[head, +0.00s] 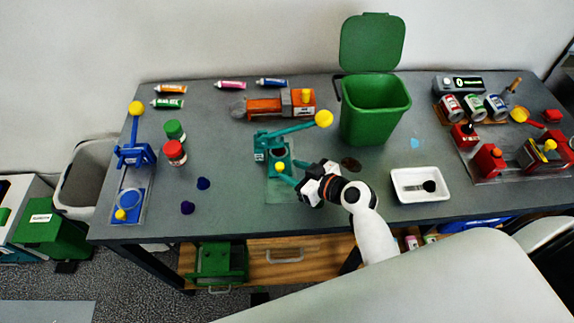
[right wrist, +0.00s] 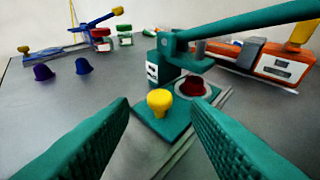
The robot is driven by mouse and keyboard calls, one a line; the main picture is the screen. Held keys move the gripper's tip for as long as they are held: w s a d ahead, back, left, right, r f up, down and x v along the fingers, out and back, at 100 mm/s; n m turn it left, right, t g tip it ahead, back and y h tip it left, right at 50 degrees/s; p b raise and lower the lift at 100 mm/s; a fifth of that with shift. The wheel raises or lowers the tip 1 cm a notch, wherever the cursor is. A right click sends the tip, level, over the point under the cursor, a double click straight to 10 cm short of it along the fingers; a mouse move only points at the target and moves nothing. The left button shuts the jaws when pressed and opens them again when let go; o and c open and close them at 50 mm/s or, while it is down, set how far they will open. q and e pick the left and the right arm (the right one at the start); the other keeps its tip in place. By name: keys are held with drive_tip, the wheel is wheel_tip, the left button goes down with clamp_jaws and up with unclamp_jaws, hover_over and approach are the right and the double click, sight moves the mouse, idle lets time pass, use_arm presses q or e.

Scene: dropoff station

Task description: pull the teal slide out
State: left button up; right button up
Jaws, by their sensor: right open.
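The teal machine (head: 262,146) stands mid-table, its long lever ending in a yellow ball (head: 324,118) raised to the right. Its flat teal slide (right wrist: 163,122) sits low at the front, with a yellow knob (right wrist: 160,101) standing on it. The knob also shows in the head view (head: 280,167). A dark red capsule (right wrist: 193,87) sits in a pale ring behind the knob. My right gripper (head: 290,173) is open. In the right wrist view its teal fingers are spread to either side of the knob, which appears ahead between them. My left gripper is not in view.
A blue lever machine (head: 133,156) stands at the left. An orange train-like object (head: 265,106) and a green bin (head: 375,110) stand behind. A white tray (head: 420,198) lies to the right.

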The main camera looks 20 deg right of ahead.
sight(279, 156)
drive_tip(key=shift+x, duration=1.4)
drive_tip(key=shift+c, duration=0.3)
clamp_jaws()
